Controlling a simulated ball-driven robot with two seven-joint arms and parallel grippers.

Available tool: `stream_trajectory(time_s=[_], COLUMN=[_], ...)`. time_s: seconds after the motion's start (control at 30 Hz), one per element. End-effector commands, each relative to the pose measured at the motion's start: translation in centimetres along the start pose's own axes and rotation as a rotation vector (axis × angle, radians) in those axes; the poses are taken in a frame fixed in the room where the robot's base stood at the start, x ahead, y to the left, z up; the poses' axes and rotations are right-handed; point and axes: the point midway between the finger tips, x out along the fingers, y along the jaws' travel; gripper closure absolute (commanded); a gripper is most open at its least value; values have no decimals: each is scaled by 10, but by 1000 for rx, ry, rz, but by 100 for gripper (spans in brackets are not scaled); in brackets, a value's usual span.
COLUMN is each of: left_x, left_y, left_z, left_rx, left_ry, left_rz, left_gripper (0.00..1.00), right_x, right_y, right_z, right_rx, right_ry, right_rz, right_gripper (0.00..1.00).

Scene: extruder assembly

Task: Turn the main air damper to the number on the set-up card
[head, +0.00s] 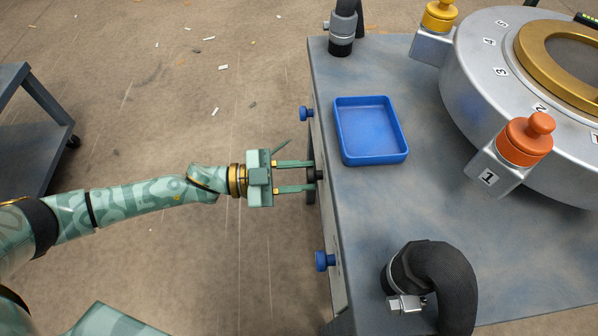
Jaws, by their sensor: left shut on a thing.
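My left gripper (310,175) reaches in from the left and is shut on a black knob (320,175) on the left side face of the grey bench (480,235). Its two green fingers lie above and below the knob, which they partly hide. I cannot read any scale or number beside this knob, so I cannot tell its setting or confirm that it is the main air damper. No set-up card is recognisable in view. My right gripper is not in view.
Blue knobs (306,114) and (324,261) sit on the same side face. A blue tray (340,135) lies on the bench near a numbered metal drum (470,75) with an orange-capped block (525,140). A black hose (450,275) rises in front. Floor left is mostly clear.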

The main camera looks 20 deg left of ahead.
Motion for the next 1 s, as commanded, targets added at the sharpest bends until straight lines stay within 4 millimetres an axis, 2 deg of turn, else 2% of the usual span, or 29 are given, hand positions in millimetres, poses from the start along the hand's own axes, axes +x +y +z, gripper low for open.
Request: stream_trajectory(time_s=[0.4,0.9,0.93,1.0], left_x=[0,0,0,0], left_y=[1,1,1,2], left_z=[0,1,1,1], left_rx=[179,200,199,199], left_ry=[-1,-2,-2,-1], left_rz=[0,0,0,0], left_gripper=[92,92,66,47], right_x=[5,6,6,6], right_y=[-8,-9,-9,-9], right_z=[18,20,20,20], right_rx=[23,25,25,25], right_ry=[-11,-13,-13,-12], right_rz=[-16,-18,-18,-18], right_gripper=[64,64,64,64])
